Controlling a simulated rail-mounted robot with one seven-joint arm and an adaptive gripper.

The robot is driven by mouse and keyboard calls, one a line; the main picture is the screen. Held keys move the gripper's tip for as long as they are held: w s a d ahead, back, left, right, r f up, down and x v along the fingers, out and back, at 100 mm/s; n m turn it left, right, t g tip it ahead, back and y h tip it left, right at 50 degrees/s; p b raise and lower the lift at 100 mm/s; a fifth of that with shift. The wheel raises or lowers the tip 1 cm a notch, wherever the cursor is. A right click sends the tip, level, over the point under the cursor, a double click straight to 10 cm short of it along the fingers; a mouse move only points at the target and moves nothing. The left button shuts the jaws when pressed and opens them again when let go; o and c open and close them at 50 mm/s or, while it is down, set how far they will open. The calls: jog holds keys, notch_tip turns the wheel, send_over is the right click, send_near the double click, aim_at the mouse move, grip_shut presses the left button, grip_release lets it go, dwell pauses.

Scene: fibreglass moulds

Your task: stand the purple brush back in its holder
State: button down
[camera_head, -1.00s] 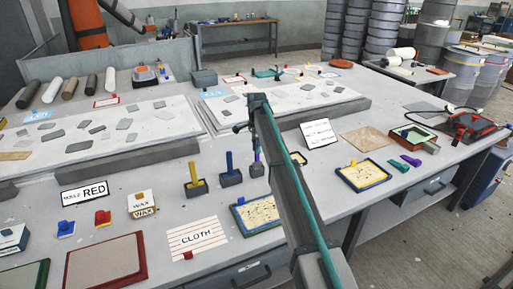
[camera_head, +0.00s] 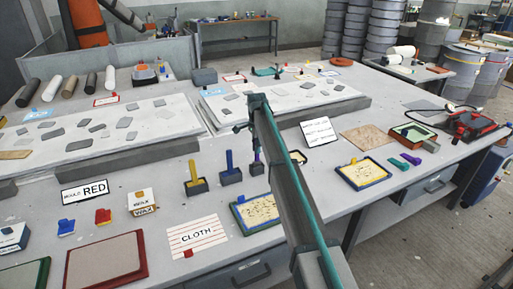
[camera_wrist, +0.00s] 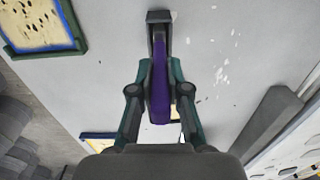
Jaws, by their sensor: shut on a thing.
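The purple brush (camera_wrist: 159,85) is between the fingers of my gripper (camera_wrist: 160,95) in the wrist view, and my gripper is shut on it. In the head view the purple brush (camera_head: 256,157) is upright below my gripper (camera_head: 246,130), mostly hidden by it and the arm. Its small dark grey holder (camera_head: 257,169) stands on the bench directly below. In the wrist view the brush's far end meets the holder (camera_wrist: 159,17). I cannot tell how deep the brush sits in it.
A yellow brush (camera_head: 194,171) and a blue brush (camera_head: 229,161) stand in their own holders just to the left. A blue-framed panel (camera_head: 261,213) lies in front, and a white sign (camera_head: 319,132) stands to the right. A long mould slab (camera_head: 285,108) lies behind.

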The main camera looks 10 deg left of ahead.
jog(key=c, duration=1.1)
grip_release()
jog(key=shift+o, duration=0.2)
jog(key=shift+r, duration=0.1)
notch_tip(320, 180, up, 12)
jog(key=shift+s+f, duration=0.1)
